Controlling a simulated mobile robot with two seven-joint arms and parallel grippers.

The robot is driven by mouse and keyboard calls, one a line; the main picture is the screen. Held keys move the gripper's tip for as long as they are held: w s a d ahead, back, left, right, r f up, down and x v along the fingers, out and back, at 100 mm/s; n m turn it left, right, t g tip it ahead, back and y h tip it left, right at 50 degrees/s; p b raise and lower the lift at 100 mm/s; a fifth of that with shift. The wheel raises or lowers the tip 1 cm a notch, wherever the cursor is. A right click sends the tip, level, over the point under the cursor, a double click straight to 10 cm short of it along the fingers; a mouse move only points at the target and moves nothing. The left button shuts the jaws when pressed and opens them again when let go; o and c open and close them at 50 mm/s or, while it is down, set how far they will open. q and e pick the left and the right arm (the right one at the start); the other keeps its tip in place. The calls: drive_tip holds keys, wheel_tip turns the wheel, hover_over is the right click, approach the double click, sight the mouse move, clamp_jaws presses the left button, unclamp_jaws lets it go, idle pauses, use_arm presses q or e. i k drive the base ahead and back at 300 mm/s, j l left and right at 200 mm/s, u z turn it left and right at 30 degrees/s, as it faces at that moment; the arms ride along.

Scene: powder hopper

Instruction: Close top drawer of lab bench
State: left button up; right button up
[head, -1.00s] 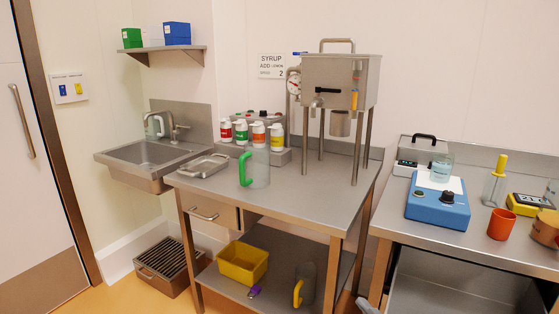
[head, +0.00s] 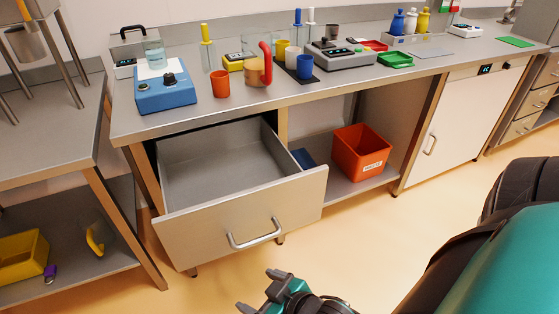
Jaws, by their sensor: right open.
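The top drawer (head: 200,238) of the lab bench (head: 350,86) is pulled well out, and its empty grey inside shows. Its front panel has a silver bar handle (head: 256,236) and stands clear of the bench front. My right gripper (head: 257,290) is at the bottom of the head view, in front of the drawer and below the handle in the picture. Its two fingers are apart with nothing between them, and it does not appear to touch the drawer. My left gripper is not in view.
An orange bin (head: 362,152) sits on the shelf right of the drawer. On the bench top stand a blue stirrer (head: 165,92), an orange cup (head: 220,84) and a scale (head: 341,56). Another steel table (head: 50,130) stands close on the left. The floor in front is clear.

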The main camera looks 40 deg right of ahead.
sight(227, 189)
drive_tip(key=z, duration=1)
drive_tip(key=k+j+u, duration=0.1)
drive_tip(key=u, duration=0.4)
drive_tip(key=k+j+u, duration=0.2)
drive_tip(key=u, duration=0.25)
